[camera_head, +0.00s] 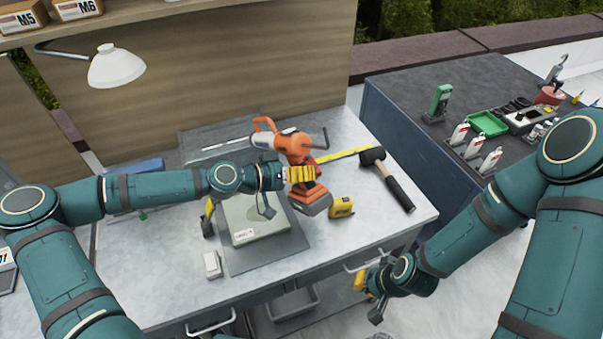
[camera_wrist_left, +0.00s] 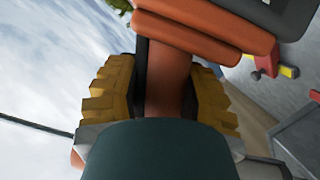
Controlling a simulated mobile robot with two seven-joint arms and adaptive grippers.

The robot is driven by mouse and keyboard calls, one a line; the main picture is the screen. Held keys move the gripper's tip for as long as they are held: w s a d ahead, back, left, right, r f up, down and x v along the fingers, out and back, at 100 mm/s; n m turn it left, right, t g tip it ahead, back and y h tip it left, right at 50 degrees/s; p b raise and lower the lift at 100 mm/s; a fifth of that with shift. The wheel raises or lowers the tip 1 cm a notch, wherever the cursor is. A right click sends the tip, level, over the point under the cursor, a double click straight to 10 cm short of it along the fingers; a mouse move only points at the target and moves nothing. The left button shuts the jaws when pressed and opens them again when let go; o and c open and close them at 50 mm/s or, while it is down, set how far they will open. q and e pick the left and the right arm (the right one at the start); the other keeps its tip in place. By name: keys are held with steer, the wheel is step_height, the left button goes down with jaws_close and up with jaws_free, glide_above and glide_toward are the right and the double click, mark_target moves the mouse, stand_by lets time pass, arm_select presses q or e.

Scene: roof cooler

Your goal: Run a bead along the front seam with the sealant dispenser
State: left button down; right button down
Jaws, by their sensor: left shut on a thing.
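The sealant dispenser (camera_head: 292,143), orange and grey with a dark battery base, is held up above the workbench. My left gripper (camera_head: 300,173), with yellow fingers, is shut around its handle; in the left wrist view the fingers (camera_wrist_left: 160,95) press on both sides of the orange grip (camera_wrist_left: 169,80). A grey-green box-like piece (camera_head: 257,222) with a small white label lies on a dark mat below the dispenser. I cannot make out which edge is the front seam. My right gripper (camera_head: 368,290) hangs low in front of the bench, and its finger gap is not clear.
A black-headed mallet (camera_head: 390,180), a yellow tape measure (camera_head: 341,206) and a small white block (camera_head: 212,264) lie on the bench. A white lamp (camera_head: 116,66) hangs at upper left. A second counter (camera_head: 425,75) at right holds bottles and a green tray (camera_head: 487,124).

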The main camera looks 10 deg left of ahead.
mark_target(294, 158)
arm_select(q)
steer(key=shift+w+d+r, duration=0.1)
steer(key=shift+w+d, duration=0.25)
steer(key=shift+d, duration=0.3)
stand_by(0.4)
steer(key=shift+r, duration=0.1)
steer(key=shift+r+p, duration=1.65)
steer(key=shift+r, duration=1.3)
steer(key=shift+f, duration=0.1)
steer(key=shift+w+a+f+n+h+b, duration=0.4)
steer(key=shift+w+f+n, duration=0.1)
steer(key=shift+w, duration=0.1)
steer(key=shift+s+a, duration=0.2)
steer(key=shift+a, duration=0.05)
stand_by(0.4)
steer(key=shift+f+b, duration=0.55)
steer(key=shift+b, duration=0.05)
stand_by(0.7)
steer(key=shift+s+a, duration=0.25)
steer(key=shift+a, duration=0.2)
stand_by(0.8)
